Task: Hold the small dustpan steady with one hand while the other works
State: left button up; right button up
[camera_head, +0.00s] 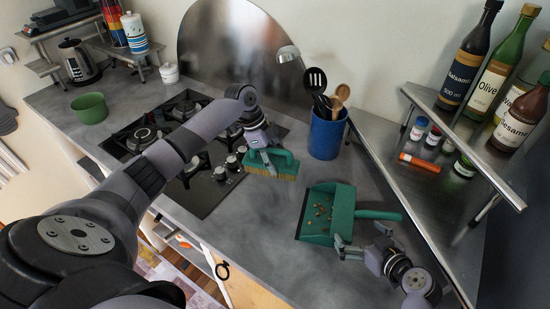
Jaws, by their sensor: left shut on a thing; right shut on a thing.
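A green dustpan (345,212) lies on the grey counter (260,225) at the right front, its handle pointing right. Several small brown crumbs (320,212) lie in its pan. My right gripper (358,243) is shut on the dustpan from the near side; the exact contact is hard to see. My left gripper (262,150) is shut on a green hand brush (284,161) with tan bristles. The brush is beside the stove's right edge, up and left of the dustpan and apart from it. I cannot tell whether its bristles touch the counter.
A black gas stove (205,195) lies under my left arm. A blue utensil pot (326,134) stands behind the dustpan. A metal shelf (440,115) with bottles, small jars and an orange tube (419,162) is at the right. Bare counter lies between the brush and dustpan.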

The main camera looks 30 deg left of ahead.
aim_at(281, 178)
pick_arm(q)
notch_tip(281, 178, down, 7)
jog(key=d, duration=0.3)
jog(key=shift+s+d+f, duration=0.15)
jog(key=shift+s, duration=0.05)
jog(key=d, duration=0.2)
jog(key=s+d+r, duration=0.1)
jog(key=d, duration=0.1)
jog(key=d+r, duration=0.1)
jog(key=d, duration=0.1)
jog(key=shift+s+d, duration=0.15)
jog(key=shift+s, duration=0.1)
jog(key=c, duration=0.4)
jog(key=shift+s+f, duration=0.1)
jog(key=shift+f, duration=0.45)
jog(key=shift+c, duration=0.2)
notch_tip(281, 178, up, 8)
jog(key=shift+w+a+f, duration=0.2)
jog(key=shift+f, duration=0.05)
